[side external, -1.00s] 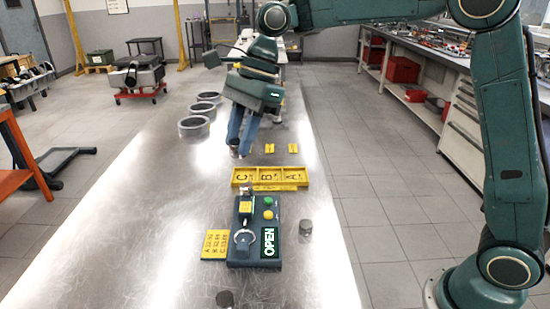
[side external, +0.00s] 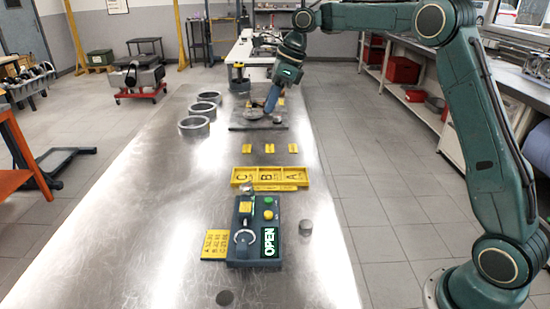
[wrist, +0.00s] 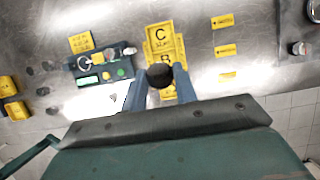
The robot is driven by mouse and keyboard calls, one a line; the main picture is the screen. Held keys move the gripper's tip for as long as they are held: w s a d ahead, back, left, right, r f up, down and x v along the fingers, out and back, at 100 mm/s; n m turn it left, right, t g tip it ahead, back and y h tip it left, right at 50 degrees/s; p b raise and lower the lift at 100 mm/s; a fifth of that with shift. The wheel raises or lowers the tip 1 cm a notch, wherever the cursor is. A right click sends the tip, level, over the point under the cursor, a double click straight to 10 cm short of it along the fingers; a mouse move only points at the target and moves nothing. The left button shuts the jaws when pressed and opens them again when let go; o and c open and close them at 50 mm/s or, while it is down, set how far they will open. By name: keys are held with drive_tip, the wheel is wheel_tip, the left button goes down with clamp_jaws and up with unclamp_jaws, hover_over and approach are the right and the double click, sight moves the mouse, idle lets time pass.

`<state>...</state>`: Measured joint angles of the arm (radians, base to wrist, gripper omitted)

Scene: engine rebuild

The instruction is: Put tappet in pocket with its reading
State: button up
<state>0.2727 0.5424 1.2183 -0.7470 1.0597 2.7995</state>
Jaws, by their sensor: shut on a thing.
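My gripper (side external: 270,108) is at the far end of the steel table, its blue fingers slanting down over a grey plate. In the wrist view my gripper (wrist: 160,80) is shut on a dark round tappet (wrist: 160,74), which overlaps the yellow tray in that picture. The yellow tray (side external: 270,188) has pockets lettered C, B and A; I see no tappet in them. The dark blue gauge (side external: 243,252) shows a green "OPEN" display (side external: 269,243). A yellow card (side external: 215,245) beside it lists A, B and C values, too small to read surely. Another tappet (side external: 306,227) stands right of the gauge.
Another dark round piece (side external: 225,298) is at the near edge of view. Three small yellow tags (side external: 269,148) lie behind the tray. The grey plate (side external: 245,124) bears several parts. Metal rings (side external: 194,126) stand at the left. The table's left front is clear.

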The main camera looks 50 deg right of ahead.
drive_tip(key=shift+f, duration=10)
drive_tip(key=shift+f, duration=0.15)
drive_tip(key=o, duration=0.7)
drive_tip(key=v, duration=1.2)
drive_tip(key=shift+r, duration=0.2)
drive_tip(key=shift+a, duration=0.1)
